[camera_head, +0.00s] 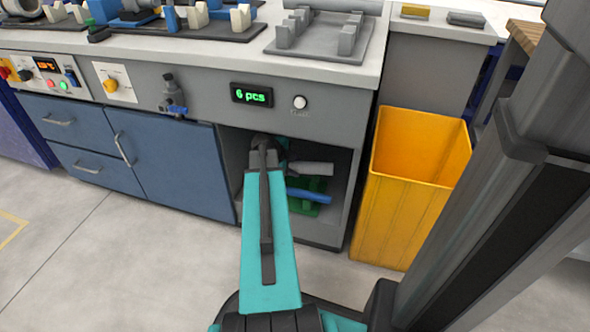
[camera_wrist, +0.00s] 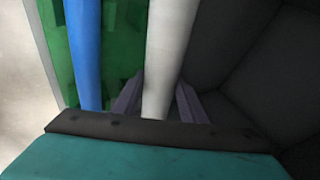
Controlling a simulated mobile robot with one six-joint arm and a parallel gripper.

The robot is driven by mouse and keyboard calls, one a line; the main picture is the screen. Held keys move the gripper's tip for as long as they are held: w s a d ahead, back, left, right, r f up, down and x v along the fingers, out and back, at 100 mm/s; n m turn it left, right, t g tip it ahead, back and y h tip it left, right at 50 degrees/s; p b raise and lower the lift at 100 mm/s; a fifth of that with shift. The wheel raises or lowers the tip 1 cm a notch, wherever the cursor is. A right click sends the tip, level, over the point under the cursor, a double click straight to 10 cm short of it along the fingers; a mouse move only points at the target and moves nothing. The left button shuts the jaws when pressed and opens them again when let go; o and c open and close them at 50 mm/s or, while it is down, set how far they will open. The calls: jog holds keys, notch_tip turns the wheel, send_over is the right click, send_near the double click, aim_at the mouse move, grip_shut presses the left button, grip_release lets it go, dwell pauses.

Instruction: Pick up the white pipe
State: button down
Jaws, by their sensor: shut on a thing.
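The white pipe (camera_wrist: 168,50) runs lengthwise through the middle of the wrist view. My gripper (camera_wrist: 160,90) is shut on it, one grey-purple finger on each side. In the head view, the pale end of the white pipe (camera_head: 312,168) shows inside the open compartment under the bench, to the right of my arm. My fingers are hidden there behind my teal arm link. I cannot tell whether the pipe is clear of what lies below it.
A blue pipe (camera_wrist: 83,45) lies left of the white one, over a green base (camera_wrist: 118,50). The dark compartment walls (camera_wrist: 250,90) are close on the right. A yellow bin (camera_head: 405,200) stands right of the compartment. Blue cabinet doors (camera_head: 170,165) stand left. Floor in front is clear.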

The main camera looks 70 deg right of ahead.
jog(key=shift+a+r, duration=0.15)
jog(key=shift+r, duration=0.55)
jog(key=a, duration=0.3)
jog(key=a+b, duration=0.1)
jog(key=a, duration=0.1)
jog(key=a+b, duration=0.1)
jog(key=a, duration=0.2)
jog(key=shift+s+a+f, duration=0.25)
jog(key=shift+s+a, duration=0.05)
jog(key=shift+s, duration=0.1)
jog(key=shift+a+r, duration=0.1)
jog(key=shift+r, duration=0.05)
jog(key=shift+p, duration=0.5)
jog(key=shift+s+p, duration=0.1)
jog(key=shift+p, duration=0.9)
jog(key=shift+r+p, duration=0.1)
jog(key=shift+p, duration=0.35)
jog(key=p, duration=0.2)
jog(key=shift+w+a+p, duration=0.2)
jog(key=shift+a+p, duration=0.1)
jog(key=shift+a, duration=0.1)
jog(key=shift+r+p, duration=0.1)
jog(key=shift+p, duration=0.3)
